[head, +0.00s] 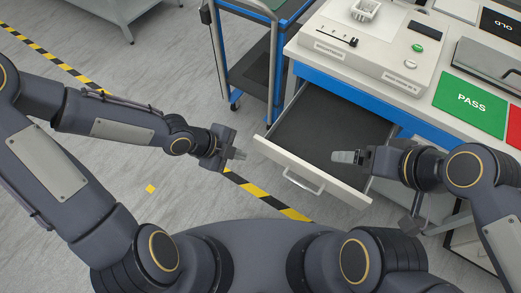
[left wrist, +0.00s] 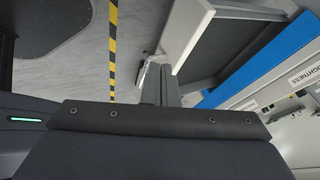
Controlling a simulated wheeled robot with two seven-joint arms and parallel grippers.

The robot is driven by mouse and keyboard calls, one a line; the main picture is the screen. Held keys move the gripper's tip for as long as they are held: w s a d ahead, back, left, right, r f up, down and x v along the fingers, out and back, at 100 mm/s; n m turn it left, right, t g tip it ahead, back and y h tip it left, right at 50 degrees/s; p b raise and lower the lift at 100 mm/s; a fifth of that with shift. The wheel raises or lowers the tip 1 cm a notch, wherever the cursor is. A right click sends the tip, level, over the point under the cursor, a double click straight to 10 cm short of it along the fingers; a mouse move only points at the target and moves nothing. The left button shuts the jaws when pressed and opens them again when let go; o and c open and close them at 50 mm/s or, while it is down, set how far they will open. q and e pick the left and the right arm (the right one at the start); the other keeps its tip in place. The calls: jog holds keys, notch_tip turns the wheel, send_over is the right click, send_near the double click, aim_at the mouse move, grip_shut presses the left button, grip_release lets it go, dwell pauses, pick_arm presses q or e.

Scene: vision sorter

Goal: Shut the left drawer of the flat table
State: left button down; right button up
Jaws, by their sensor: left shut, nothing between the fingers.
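The left drawer (head: 318,132) of the flat table (head: 330,80) is pulled well out and looks empty, with a dark floor. Its pale front carries a bar handle (head: 303,182). My left gripper (head: 241,154) is shut and empty, left of the drawer front and apart from it in the head view. In the left wrist view its fingers (left wrist: 159,84) point toward the drawer front (left wrist: 187,28) and handle (left wrist: 147,72); I cannot tell there if they touch. My right gripper (head: 336,157) is over the drawer's right part; its fingers look close together, but their opening is unclear.
A blue and dark cart (head: 262,70) stands left of the table. Black-and-yellow tape (head: 262,194) crosses the floor, which is open at left.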

aim_at(273, 153)
pick_arm(q)
jog(key=shift+w+d+f+b, duration=0.6)
jog(key=shift+w+d+f, duration=0.2)
jog(key=shift+d+f, duration=0.3)
jog(key=shift+w+d+f+b, duration=0.65)
jog(key=shift+w+d+f, duration=0.15)
jog(key=shift+d+f, duration=0.35)
jog(key=shift+w+d+f+b, duration=0.6)
jog(key=shift+w+d+f, duration=0.3)
jog(key=shift+d, duration=0.3)
jog(key=shift+s, duration=0.15)
